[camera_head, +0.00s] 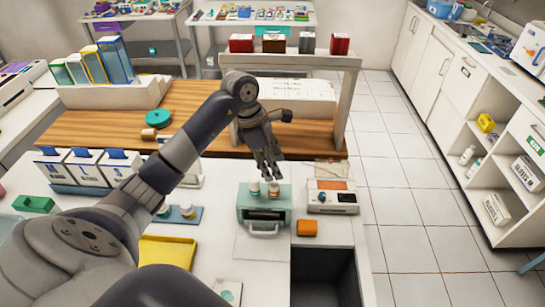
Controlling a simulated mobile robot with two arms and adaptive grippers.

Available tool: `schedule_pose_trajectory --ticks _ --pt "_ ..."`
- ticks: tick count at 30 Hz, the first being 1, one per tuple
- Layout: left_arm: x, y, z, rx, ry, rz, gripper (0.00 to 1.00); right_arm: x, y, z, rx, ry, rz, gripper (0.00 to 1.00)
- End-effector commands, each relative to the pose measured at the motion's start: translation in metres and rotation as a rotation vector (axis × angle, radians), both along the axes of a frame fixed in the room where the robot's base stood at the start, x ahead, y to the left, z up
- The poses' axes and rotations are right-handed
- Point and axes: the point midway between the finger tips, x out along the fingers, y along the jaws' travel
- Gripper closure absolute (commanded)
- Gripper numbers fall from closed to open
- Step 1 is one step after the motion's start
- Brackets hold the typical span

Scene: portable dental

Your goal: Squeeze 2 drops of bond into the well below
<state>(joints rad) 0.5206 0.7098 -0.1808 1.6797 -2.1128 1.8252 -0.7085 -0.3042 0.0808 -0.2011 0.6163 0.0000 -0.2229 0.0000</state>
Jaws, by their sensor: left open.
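My left gripper (268,160) comes in from the left and hangs above a green box-like device (264,217), with its fingers pointing down and open. Two small bottles stand on top of the device: one pale-capped bottle (254,188) at left and one reddish-brown bottle (273,189) at right, just under the fingertips. I see nothing between the fingers. Which bottle holds bond is too small to read. Two more small bottles (187,210) stand on a blue tray (183,216) to the left. A well is not clearly recognisable. My right gripper is not in view.
A white device with an orange top (332,196) stands right of the green one, with an orange block (306,228) in front. A yellow tray (168,252) lies at front left. The tiled floor at right is clear.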

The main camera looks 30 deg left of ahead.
Motion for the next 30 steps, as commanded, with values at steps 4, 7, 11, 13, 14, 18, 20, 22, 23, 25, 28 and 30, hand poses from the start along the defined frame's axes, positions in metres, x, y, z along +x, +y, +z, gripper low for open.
schedule_pose_trajectory --ticks 4,7,11,13,14,18,20,22,23,25,28,30 --pt "0.0 0.0 -0.036 0.0 0.001 0.0 0.53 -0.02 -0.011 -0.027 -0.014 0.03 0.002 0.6" --pt "0.0 0.001 -0.052 0.003 0.002 0.0 0.53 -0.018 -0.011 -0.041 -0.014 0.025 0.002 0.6" --pt "0.0 0.001 -0.072 0.002 0.0 0.0 0.53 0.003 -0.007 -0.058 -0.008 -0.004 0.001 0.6" --pt "0.001 0.0 -0.081 0.0 -0.001 0.0 0.53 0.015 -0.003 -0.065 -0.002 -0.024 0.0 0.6" --pt "0.001 0.0 -0.084 0.0 0.0 -0.001 0.53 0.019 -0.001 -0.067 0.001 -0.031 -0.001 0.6" --pt "0.001 0.0 -0.092 0.0 -0.001 0.0 0.53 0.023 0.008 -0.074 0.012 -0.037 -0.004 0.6" --pt "0.001 0.0 -0.092 0.0 -0.001 0.0 0.53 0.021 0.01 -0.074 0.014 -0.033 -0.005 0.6" --pt "0.001 0.0 -0.092 0.0 -0.001 0.0 0.53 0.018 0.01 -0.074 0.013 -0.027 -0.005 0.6" --pt "0.001 0.0 -0.092 0.0 -0.001 0.0 0.53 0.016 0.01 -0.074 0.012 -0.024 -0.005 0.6" --pt "0.001 0.0 -0.091 -0.001 -0.001 0.0 0.53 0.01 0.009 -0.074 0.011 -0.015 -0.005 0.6" --pt "0.001 0.0 -0.091 -0.001 -0.001 0.0 0.6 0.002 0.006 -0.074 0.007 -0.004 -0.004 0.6" --pt "0.001 0.0 -0.091 -0.001 -0.001 0.0 0.7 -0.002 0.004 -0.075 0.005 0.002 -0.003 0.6"
